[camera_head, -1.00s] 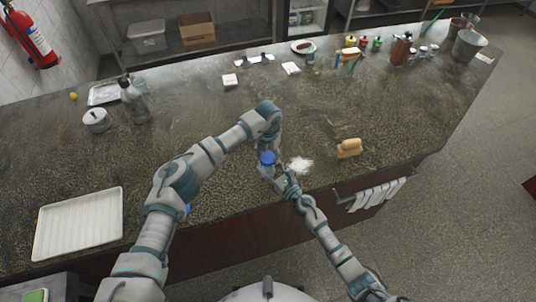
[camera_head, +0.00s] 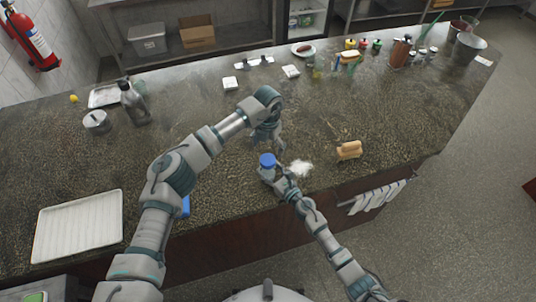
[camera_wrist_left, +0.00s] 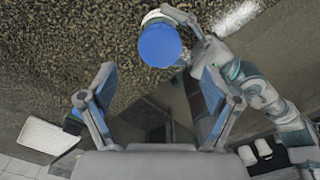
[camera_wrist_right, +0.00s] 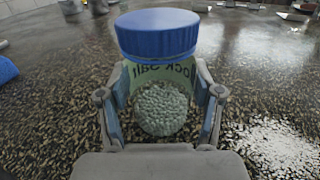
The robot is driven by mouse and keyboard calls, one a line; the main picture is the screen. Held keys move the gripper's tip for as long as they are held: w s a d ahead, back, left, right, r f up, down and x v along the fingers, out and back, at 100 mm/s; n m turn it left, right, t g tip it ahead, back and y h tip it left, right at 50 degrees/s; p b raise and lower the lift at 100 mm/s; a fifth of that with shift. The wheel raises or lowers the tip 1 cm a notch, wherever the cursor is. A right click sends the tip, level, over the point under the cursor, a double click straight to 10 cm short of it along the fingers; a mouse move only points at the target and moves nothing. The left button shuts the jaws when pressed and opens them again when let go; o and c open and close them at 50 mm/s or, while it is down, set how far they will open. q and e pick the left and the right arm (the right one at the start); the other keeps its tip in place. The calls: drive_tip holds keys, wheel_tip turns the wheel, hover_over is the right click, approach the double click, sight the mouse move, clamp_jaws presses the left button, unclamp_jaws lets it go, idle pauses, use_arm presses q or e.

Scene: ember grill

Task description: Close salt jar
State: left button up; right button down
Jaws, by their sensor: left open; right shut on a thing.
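The salt jar (camera_wrist_right: 162,100) is upright between the fingers of my right gripper (camera_wrist_right: 160,112), which is shut on it. Its label reads "Rock Salt" in part. A blue lid (camera_wrist_right: 157,33) sits on top of the jar; how tightly cannot be told. The lid also shows in the head view (camera_head: 267,160) and in the left wrist view (camera_wrist_left: 160,46). My left gripper (camera_head: 275,146) is open and empty, just above and beyond the lid, apart from it. In the left wrist view its spread fingers (camera_wrist_left: 157,92) frame the space below the lid.
A white tray (camera_head: 78,226) is at the left front. A metal pot (camera_head: 96,122) and a dark bottle (camera_head: 133,102) stand back left.

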use_arm(q)
wheel_tip(320, 180, up, 6)
drive_tip(key=shift+f, duration=0.25)
use_arm(e)
drive_tip(key=shift+c, duration=0.6)
unclamp_jaws()
use_arm(q)
drive_tip(key=shift+w, duration=0.1)
use_arm(e)
drive_tip(key=shift+d, duration=0.1)
drive_tip(key=v, duration=1.1)
drive_tip(key=shift+d+f, duration=0.1)
drive_tip(key=shift+d, duration=0.05)
drive_tip(key=shift+s+d, duration=0.2)
drive_tip(key=shift+s, duration=0.1)
